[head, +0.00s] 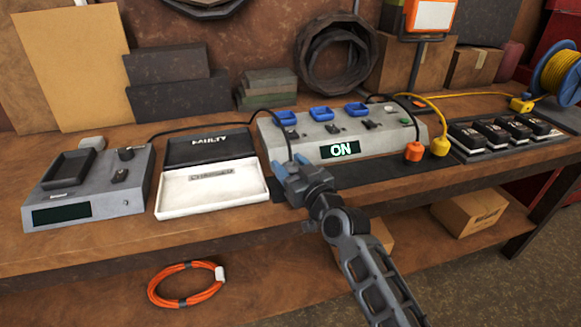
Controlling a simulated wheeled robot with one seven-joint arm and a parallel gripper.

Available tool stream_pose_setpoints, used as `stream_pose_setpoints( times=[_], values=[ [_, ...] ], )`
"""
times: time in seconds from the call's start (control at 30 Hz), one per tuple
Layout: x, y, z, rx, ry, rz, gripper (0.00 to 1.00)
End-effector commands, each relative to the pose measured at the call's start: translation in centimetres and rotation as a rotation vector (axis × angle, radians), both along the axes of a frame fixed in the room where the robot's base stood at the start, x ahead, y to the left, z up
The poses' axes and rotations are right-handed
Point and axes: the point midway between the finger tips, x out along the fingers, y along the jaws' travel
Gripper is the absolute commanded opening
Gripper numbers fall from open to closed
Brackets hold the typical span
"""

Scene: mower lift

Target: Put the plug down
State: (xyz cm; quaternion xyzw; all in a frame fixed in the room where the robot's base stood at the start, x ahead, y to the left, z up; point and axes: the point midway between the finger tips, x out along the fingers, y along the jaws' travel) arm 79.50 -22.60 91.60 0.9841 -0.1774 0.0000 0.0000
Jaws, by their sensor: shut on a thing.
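My gripper (290,167), with blue fingertips, is just in front of the grey charging unit (385,146), above a dark mat (345,178) on the bench. It is shut on the plug, which is mostly hidden between the fingers. A thin black cable (215,123) runs from the grey device on the left and drops down to the fingertips. I cannot tell whether the plug touches the mat. An orange plug (414,151) and a yellow plug (440,146) hang at the right end of the charging unit.
The charging unit's display (339,150) reads ON. Left of my gripper are a white and black tray (206,208) marked FAULTY and a grey device (88,205) with a dark screen. A battery rack (515,145) stands right.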

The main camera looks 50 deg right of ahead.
Motion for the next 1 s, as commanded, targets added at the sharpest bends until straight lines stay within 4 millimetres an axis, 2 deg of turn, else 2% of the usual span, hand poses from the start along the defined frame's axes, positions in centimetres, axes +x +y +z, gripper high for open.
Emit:
stream_pose_setpoints(
  times=[0.3, 0.33, 0.6, 0.97, 1.0],
  values=[
    [-0.01, -0.03, -0.41, 0.0, -0.001, 0.0, 0.2],
    [-0.02, -0.02, -0.39, 0.0, 0.0, 0.0, 0.54],
    [-0.02, -0.02, -0.28, 0.0, 0.0, 0.0, 0.78],
    [-0.05, -0.09, -0.23, 0.0, 0.001, -0.002, 0.78],
    [-0.6, 0.2, -0.56, 0.001, 0.001, -0.001, 0.78]
  ],
)
